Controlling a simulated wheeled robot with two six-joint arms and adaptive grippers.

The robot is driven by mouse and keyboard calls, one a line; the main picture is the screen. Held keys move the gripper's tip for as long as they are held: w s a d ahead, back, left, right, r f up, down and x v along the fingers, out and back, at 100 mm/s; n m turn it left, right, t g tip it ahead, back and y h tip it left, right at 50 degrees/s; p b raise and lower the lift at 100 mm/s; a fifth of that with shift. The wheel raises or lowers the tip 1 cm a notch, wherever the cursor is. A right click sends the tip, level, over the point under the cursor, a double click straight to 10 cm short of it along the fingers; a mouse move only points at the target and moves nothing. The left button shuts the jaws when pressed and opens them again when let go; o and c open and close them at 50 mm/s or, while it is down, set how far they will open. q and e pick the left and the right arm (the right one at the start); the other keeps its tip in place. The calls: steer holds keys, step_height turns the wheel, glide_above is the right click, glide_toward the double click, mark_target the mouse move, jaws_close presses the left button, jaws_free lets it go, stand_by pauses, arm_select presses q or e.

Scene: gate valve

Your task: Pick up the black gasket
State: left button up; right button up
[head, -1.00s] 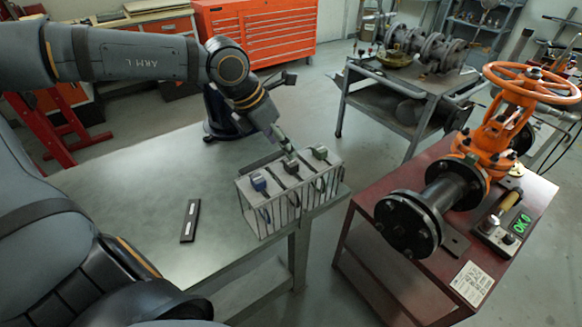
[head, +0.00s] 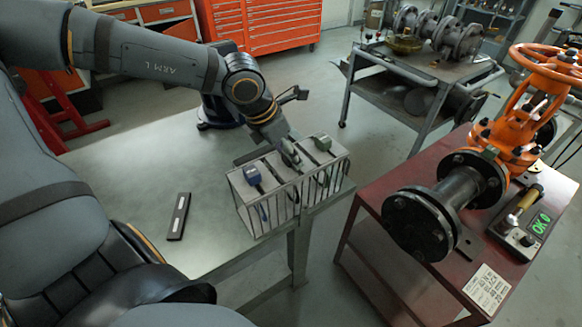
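A wire-fronted rack (head: 240,213) stands at the right end of the grey table. It holds thin gaskets in slots, with tags on top: a blue tag (head: 252,176) at the left and a green tag (head: 322,143) at the right. My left gripper (head: 290,155) is over the middle slot, at or touching the top of the item there. Its fingers are small and overlap that item, so I cannot tell whether they are shut on it. The black gasket cannot be clearly made out; the middle slot is partly hidden. My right gripper is not in view.
A black bar with white labels (head: 179,216) lies on the grey table (head: 130,185), otherwise largely clear. At right, a dark red bench (head: 385,190) carries an orange-wheeled gate valve (head: 505,140) and a box with a green display (head: 540,223). A grey cart (head: 430,75) stands behind.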

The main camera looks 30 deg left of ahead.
arm_select(q)
steer(key=shift+w+f, duration=0.35)
steer(key=shift+s+d+r, duration=0.15)
steer(key=shift+r, duration=0.05)
steer(key=shift+s+d+r, duration=0.1)
steer(key=shift+s+r, duration=0.1)
steer(key=shift+s, duration=0.1)
steer(key=shift+s+r, duration=0.1)
steer(key=shift+s, duration=0.1)
steer(key=shift+c, duration=2.3)
steer(key=shift+w, duration=0.2)
steer(key=shift+c, duration=1.3)
steer(key=shift+f, duration=0.2)
steer(key=shift+c, duration=1.1)
jaws_close()
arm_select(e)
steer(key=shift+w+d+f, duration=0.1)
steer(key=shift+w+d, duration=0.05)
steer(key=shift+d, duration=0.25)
